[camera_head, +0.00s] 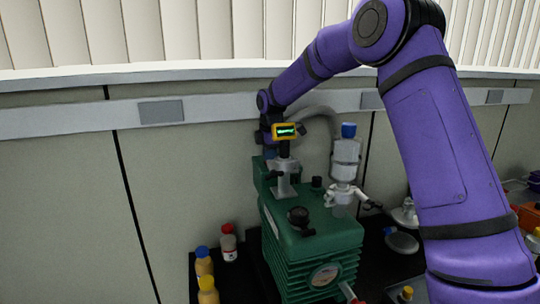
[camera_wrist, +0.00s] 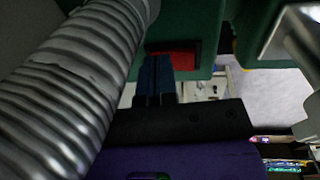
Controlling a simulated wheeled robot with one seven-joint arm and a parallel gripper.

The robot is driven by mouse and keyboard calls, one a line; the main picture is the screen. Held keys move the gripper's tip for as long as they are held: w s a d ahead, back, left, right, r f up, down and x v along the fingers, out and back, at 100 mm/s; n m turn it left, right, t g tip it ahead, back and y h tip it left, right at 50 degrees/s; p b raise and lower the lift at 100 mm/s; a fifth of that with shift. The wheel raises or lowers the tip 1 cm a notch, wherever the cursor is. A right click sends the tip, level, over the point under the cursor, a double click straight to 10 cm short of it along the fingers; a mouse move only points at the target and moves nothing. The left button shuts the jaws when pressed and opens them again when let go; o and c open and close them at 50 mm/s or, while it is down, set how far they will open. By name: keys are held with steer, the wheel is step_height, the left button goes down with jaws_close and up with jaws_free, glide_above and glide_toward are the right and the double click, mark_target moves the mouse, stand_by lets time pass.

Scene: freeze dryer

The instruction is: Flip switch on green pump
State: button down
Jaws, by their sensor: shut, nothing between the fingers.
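The green pump (camera_head: 310,247) stands on a dark bench top below the wall in the head view. My purple arm reaches over it, and its wrist is behind the pump's back end, so my gripper's fingers are hidden there. In the wrist view my gripper (camera_wrist: 156,62) is shut and empty, its dark blue fingers side by side. Their tips overlap the lower left part of a red switch (camera_wrist: 178,52) set in the green pump body (camera_wrist: 200,22). I cannot tell whether they touch it or which way the switch is tipped.
A grey ribbed hose (camera_wrist: 75,90) passes close on the left of the fingers.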

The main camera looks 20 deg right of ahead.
steer(key=shift+s+f, duration=0.15)
steer(key=shift+s, duration=0.05)
steer(key=shift+s+r, duration=0.2)
steer(key=shift+s, duration=0.4)
steer(key=shift+r, duration=0.1)
step_height(320, 180, up, 11)
steer(key=s, duration=0.1)
steer(key=shift+f, duration=0.2)
steer(key=shift+s, duration=0.1)
steer(key=r, duration=0.1)
steer(key=w+r, duration=0.1)
steer(key=r, duration=0.1)
steer(key=shift+r, duration=0.15)
stand_by(0.3)
